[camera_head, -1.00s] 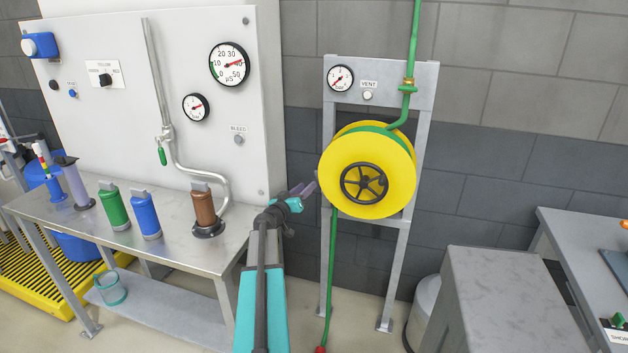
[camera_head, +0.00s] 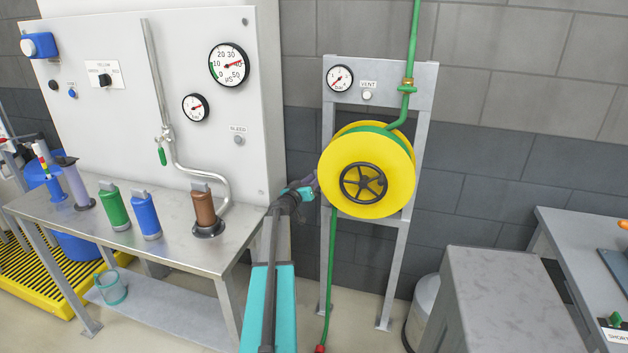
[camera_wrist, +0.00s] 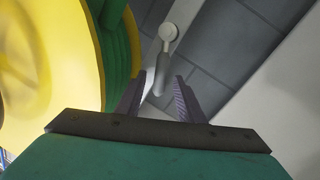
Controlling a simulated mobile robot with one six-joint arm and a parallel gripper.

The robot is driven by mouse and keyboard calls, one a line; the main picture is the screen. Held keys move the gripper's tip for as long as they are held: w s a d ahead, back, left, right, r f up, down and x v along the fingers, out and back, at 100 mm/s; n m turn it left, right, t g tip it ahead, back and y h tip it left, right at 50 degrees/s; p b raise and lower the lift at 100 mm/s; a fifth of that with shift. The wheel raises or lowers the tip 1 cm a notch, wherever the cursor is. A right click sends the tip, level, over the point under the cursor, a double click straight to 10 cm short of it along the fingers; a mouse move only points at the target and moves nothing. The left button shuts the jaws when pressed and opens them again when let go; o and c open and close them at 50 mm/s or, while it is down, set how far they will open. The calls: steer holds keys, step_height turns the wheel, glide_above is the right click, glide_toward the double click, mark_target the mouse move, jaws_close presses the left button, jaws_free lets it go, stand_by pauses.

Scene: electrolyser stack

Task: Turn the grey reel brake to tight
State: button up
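The grey reel brake (camera_wrist: 163,62) shows in the wrist view as a short lever with a round pivot at its top and a handle hanging down. In the head view I cannot make it out. The yellow reel (camera_head: 340,175) with green hose is on a grey frame, and its yellow flange (camera_wrist: 40,60) fills the left of the wrist view. My gripper (camera_head: 313,184) is at the reel's left edge. In the wrist view my gripper (camera_wrist: 160,98) is open, with one finger on each side of the handle's lower end. I cannot tell whether either touches it.
The grey frame (camera_head: 427,110) carries a gauge (camera_head: 340,78) and a vent button (camera_head: 367,95). A green hose (camera_head: 332,270) hangs below the reel. The steel bench (camera_head: 170,250) and white panel (camera_head: 220,120) stand to the left. A grey cabinet (camera_head: 490,290) stands right of the frame.

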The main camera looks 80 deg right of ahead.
steer(key=shift+c, duration=0.5)
jaws_close()
